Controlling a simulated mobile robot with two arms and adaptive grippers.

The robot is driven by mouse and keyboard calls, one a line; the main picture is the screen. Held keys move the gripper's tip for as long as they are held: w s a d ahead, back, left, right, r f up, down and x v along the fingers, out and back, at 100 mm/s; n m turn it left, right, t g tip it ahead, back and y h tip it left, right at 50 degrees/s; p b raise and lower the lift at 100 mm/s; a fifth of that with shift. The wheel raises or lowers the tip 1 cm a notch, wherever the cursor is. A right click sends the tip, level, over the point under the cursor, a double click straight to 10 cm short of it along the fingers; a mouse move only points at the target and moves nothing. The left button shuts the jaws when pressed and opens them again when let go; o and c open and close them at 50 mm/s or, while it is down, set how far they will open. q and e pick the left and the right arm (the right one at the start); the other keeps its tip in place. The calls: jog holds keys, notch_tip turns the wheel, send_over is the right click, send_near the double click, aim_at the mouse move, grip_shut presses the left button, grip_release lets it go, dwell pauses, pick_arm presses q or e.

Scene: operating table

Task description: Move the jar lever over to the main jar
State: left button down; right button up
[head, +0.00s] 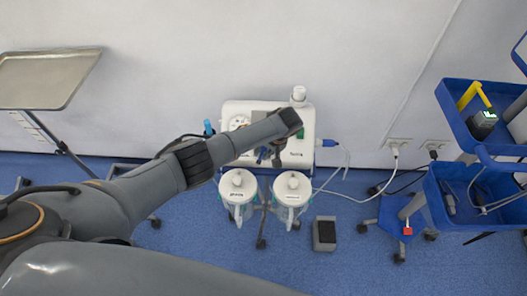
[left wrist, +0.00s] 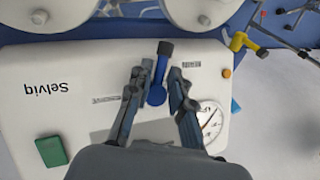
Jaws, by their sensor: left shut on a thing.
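The jar lever (left wrist: 158,72) is blue with a dark end and sits on the front of the white suction machine (left wrist: 60,110). My left gripper (left wrist: 160,70) has its fingers on either side of the lever and is shut on it. In the head view my left gripper (head: 270,155) is in front of the machine (head: 308,128), and the arm hides part of it. Two lidded jars, a left one (head: 238,188) and a right one (head: 292,187), hang below the machine. Which is the main jar cannot be told. My right gripper is not in view.
A metal tray stand (head: 45,80) is at the upper left. A blue cart (head: 440,195) with trays stands at the right. A dark pedal (head: 325,233) lies on the floor, and cables run to the wall sockets (head: 398,144). A gauge (left wrist: 209,120) is beside the gripper.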

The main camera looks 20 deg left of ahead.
pick_arm(q)
jog(key=shift+w+a+r+m+t+y, duration=0.1)
jog(key=shift+m+t+y, duration=0.45)
jog(key=shift+m, duration=0.85)
jog(key=shift+y, duration=0.25)
jog(key=c, duration=1.4)
grip_release()
jog(key=v, duration=1.2)
